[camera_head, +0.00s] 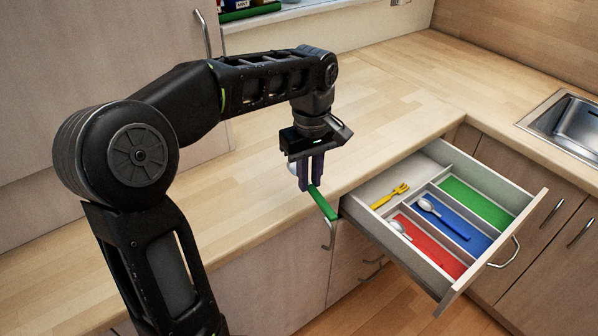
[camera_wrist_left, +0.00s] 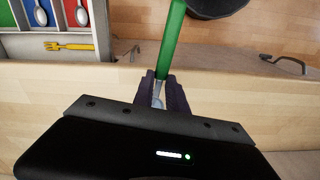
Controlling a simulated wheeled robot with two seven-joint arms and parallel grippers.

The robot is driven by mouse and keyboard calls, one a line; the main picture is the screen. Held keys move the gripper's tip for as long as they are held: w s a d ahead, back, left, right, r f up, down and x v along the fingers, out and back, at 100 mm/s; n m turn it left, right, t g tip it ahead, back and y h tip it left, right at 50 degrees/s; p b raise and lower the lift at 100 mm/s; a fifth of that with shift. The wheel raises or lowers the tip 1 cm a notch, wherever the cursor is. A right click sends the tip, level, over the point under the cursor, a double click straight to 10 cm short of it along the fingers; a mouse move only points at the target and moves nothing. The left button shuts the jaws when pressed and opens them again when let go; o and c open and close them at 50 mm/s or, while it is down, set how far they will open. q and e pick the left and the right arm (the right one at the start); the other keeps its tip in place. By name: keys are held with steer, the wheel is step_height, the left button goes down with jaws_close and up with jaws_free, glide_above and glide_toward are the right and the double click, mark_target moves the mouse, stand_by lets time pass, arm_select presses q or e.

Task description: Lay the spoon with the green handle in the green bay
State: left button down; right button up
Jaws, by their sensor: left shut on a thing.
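My left gripper (camera_head: 312,186) is shut on the spoon with the green handle (camera_head: 323,203) above the worktop's front edge, left of the open drawer. In the left wrist view the gripper (camera_wrist_left: 168,84) grips it where the green handle (camera_wrist_left: 171,38) meets the metal neck. The spoon's bowl is mostly hidden by the fingers in the head view. The green bay (camera_head: 477,203) is the far right compartment of the drawer and looks empty. My right gripper is in neither view.
The open drawer (camera_head: 367,222) also holds a blue bay (camera_head: 467,235) with a spoon (camera_head: 428,206), a red bay (camera_head: 438,257) with a spoon (camera_head: 398,228), and a yellow fork (camera_head: 390,196) in the plain compartment. A sink (camera_head: 570,128) lies at the right. The worktop is largely clear.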

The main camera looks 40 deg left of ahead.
arm_select(q)
steer(key=w+d+f+m, duration=0.7)
steer(key=d+f+m, duration=0.4)
steer(key=d+m, duration=0.1)
steer(key=shift+w+d+f+m, duration=0.15)
steer(key=shift+w+d+m, duration=0.1)
steer(key=shift+d+m, duration=0.2)
steer(key=shift+d, duration=0.1)
